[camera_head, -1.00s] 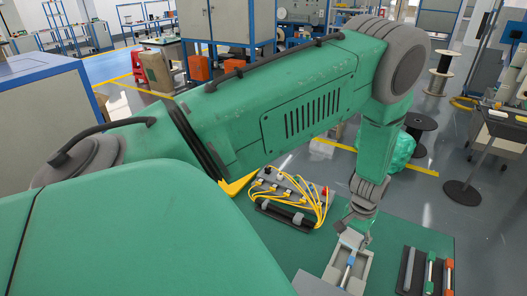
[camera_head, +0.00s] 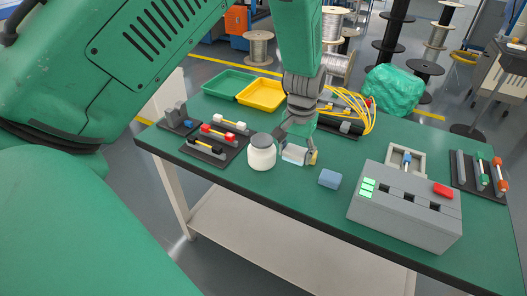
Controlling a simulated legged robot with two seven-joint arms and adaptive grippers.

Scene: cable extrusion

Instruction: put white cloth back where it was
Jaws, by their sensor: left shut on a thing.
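My left gripper (camera_head: 298,150) comes down from the top over the green table (camera_head: 290,200). It is shut on the white cloth (camera_head: 293,154), a small pale piece between its fingers, low over the table. The fingers partly hide the cloth, and I cannot tell whether it touches the table. A white jar (camera_head: 262,152) stands just left of the cloth. A blue block (camera_head: 329,179) lies to the right and nearer. My right gripper is not in view.
A grey box with buttons (camera_head: 405,207) stands at the right front, with a small grey tray (camera_head: 419,167) behind it. Dark racks of connectors (camera_head: 215,143) are at left. Green (camera_head: 228,83) and yellow (camera_head: 262,94) trays and yellow cables (camera_head: 352,108) are behind.

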